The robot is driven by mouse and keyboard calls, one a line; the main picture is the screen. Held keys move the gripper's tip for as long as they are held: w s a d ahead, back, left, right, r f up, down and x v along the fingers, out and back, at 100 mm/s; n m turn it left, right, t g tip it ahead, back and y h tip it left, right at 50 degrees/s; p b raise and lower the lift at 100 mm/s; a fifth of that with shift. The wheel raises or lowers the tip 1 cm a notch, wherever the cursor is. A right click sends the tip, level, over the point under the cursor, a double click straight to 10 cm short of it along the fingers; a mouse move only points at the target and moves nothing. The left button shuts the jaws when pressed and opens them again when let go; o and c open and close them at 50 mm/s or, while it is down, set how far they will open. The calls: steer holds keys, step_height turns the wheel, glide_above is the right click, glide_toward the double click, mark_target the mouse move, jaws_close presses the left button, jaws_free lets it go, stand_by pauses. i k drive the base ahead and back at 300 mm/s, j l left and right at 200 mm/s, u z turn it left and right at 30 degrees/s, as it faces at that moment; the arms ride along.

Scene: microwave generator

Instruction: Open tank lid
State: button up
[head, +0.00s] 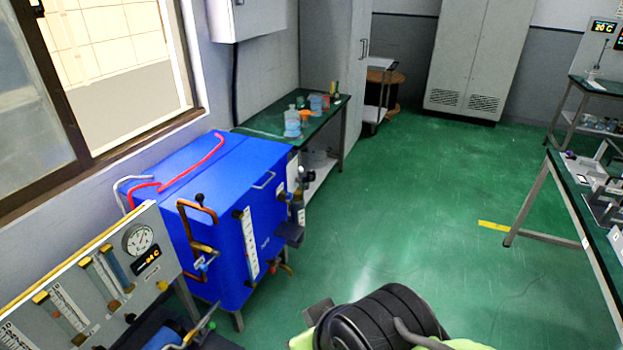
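The blue tank (215,262) stands on legs against the left wall, below the window. Its flat blue lid (215,180) lies level on top and looks closed. A red hose (195,166) lies across the lid's left part. Copper pipes (198,240) and a white gauge strip (250,245) are on the tank's front. Part of my arm shows at the bottom centre, apart from the tank. I cannot make out my gripper's fingers.
A grey gauge panel (115,285) stands in front of the tank at lower left. A green-topped table (270,122) with bottles is behind it. Another table (565,200) is at right. The green floor (400,200) between is clear.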

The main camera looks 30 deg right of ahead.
mark_target(225, 182)
steer(key=z, duration=0.4)
steer(key=i+l+u, duration=0.25)
steer(key=i+u, duration=0.15)
steer(key=i+l+u, duration=0.75)
steer(key=l, duration=0.2)
steer(key=i+l+u, duration=0.4)
steer(key=l, duration=0.2)
steer(key=k+j, duration=0.05)
steer(key=k, duration=0.05)
